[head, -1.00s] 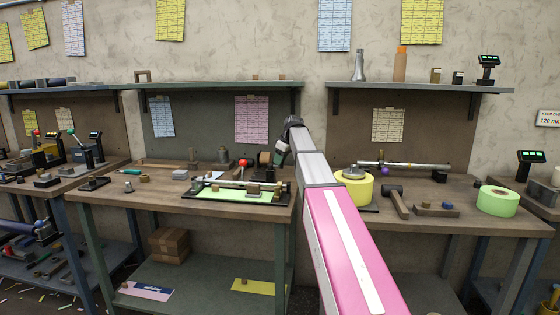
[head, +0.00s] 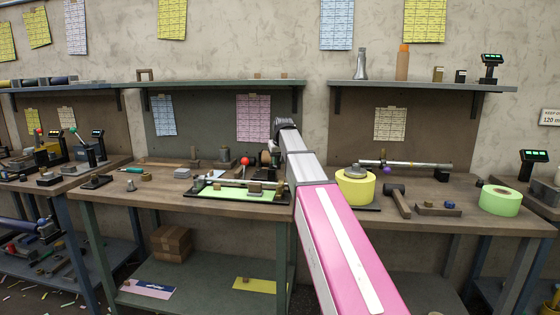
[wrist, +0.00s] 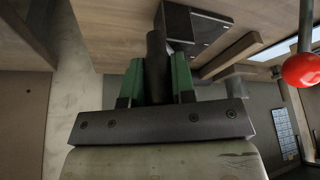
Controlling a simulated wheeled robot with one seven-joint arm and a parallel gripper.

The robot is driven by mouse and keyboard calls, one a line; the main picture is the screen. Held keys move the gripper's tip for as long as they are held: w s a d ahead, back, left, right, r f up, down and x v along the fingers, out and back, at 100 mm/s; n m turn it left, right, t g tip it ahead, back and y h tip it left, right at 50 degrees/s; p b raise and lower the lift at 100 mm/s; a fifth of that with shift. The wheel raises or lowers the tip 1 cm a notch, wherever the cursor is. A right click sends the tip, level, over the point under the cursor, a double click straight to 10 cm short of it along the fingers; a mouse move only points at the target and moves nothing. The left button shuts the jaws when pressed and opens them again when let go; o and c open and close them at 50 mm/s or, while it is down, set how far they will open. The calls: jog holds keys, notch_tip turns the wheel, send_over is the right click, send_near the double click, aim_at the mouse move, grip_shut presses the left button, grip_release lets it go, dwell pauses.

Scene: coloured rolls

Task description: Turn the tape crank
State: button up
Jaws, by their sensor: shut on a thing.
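My gripper (wrist: 158,82) is shut on a dark upright cylinder (wrist: 156,50) in the wrist view, with a green pad on each side of it. The cylinder looks like the crank's handle; the rest of the crank cannot be made out. A dark block (wrist: 192,28) lies just beyond it. In the head view my wrist reaches the back right of the middle bench, beside a brown round part (head: 265,159). My arm hides most of the gripper and crank there.
A red ball knob (head: 244,161) stands left of my gripper in the head view; it also shows in the wrist view (wrist: 301,70). A black tray with a green sheet (head: 226,195) lies in front. Yellow tape (head: 356,190) and a hammer (head: 398,201) are on the right bench.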

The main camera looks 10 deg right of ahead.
jog(key=shift+s+a+m+g+h, duration=0.15)
jog(key=shift+a+m+h, duration=0.5)
jog(key=shift+m, duration=1)
jog(key=shift+w+a+m+g+h, duration=0.15)
jog(key=shift+a+m+h, duration=0.45)
jog(key=shift+m, duration=1.1)
jog(key=shift+s+a+m+g+h, duration=0.2)
jog(key=shift+a+m+h, duration=0.45)
jog(key=shift+m, duration=1)
jog(key=o, duration=0.9)
jog(key=v, duration=1)
jog(key=shift+a+r, duration=0.1)
jog(key=shift+r, duration=0.3)
